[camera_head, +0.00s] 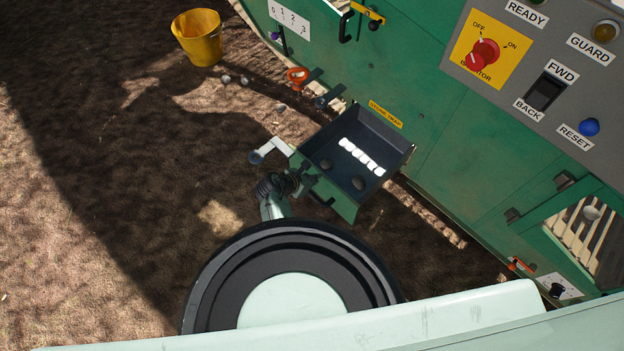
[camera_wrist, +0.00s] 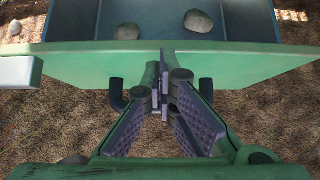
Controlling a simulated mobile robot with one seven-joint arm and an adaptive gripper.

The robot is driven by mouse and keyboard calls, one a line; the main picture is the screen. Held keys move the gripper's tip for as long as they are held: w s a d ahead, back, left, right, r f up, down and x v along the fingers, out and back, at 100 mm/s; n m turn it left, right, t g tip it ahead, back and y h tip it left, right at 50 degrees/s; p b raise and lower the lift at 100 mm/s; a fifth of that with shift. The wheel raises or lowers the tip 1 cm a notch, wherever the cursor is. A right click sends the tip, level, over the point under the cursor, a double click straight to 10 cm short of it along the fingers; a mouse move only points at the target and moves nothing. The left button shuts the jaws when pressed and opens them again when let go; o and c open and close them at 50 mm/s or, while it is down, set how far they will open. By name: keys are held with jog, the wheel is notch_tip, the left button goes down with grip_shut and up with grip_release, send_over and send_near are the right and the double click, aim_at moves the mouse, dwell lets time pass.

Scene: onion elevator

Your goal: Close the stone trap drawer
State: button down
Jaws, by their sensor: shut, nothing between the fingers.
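The stone trap drawer (camera_head: 398,158) stands pulled out from the green machine, below the yellow "STONE TRAP" label (camera_head: 385,114). Its inside is dark, with a row of white marks and dark stones in it. The drawer's green front panel (camera_wrist: 90,65) spans the wrist view, with stones behind it. My gripper (camera_head: 303,181) is at the drawer's front. In the wrist view my gripper (camera_wrist: 164,72) is shut and empty, its tips at the middle of the panel, between two dark bent handle ends (camera_wrist: 117,92). I cannot tell whether the tips touch the panel.
A white lever or bracket (camera_head: 273,149) sits left of the drawer's front. A yellow bucket (camera_head: 198,38) and several small stones are on the brown ground at upper left. The control panel (camera_head: 538,75) is at upper right. The ground left of the drawer is mostly clear.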

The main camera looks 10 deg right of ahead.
jog(key=w+d+b, duration=0.6)
jog(key=w+d, duration=0.3)
jog(key=d, duration=0.4)
jog(key=w+d+b, duration=0.6)
jog(key=w+d, duration=0.4)
jog(key=d, duration=0.4)
jog(key=shift+w, duration=0.25)
jog(key=shift+a, duration=0.1)
